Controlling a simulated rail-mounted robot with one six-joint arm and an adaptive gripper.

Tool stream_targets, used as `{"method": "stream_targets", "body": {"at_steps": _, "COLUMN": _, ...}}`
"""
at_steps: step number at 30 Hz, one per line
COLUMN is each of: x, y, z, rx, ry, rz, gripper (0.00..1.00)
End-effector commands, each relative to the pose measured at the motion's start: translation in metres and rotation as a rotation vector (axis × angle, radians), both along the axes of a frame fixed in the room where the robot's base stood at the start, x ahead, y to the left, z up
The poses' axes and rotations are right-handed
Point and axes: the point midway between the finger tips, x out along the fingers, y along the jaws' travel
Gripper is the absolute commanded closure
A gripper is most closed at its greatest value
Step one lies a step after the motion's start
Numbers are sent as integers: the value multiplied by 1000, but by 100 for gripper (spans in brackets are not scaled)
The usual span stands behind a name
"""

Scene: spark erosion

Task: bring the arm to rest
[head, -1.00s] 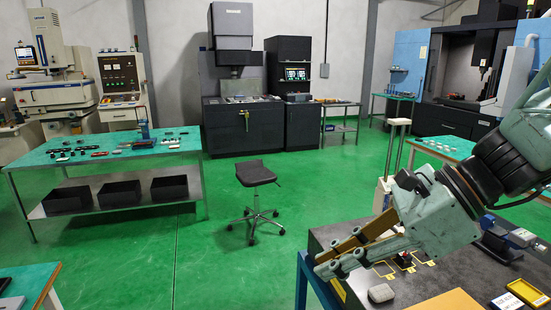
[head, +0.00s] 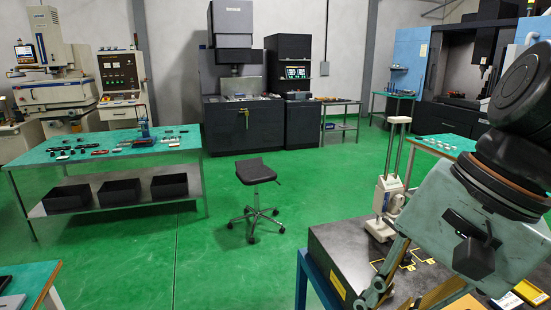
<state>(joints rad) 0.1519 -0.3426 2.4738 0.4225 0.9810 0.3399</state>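My arm reaches in from the right edge in the head view. My gripper (head: 398,293) hangs from the grey-green wrist housing, over the near part of the dark stone-topped table (head: 345,257). Its linkages point down and left. The fingertips run toward or past the bottom edge of the picture, so I cannot tell how far apart they are. I see no object held in the visible part. The wrist hides much of the table top behind it.
A white-based column instrument (head: 381,212) stands on the dark table behind my gripper. Yellow outlines (head: 404,265) mark its top. A black stool (head: 256,172) stands on open green floor. A green-topped bench (head: 110,148) with small parts is at the left. Machines line the back wall.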

Motion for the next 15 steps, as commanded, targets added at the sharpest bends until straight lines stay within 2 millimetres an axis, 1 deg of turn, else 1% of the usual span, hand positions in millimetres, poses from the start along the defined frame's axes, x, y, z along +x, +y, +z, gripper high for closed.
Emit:
{"method": "stream_targets", "body": {"at_steps": 6, "x": -17, "y": -18, "z": 7, "rx": -131, "ry": -102, "rz": 188, "gripper": 89}}
{"method": "stream_targets", "body": {"at_steps": 15, "x": -33, "y": -46, "z": 20, "rx": -316, "ry": -229, "rz": 438, "gripper": 89}}
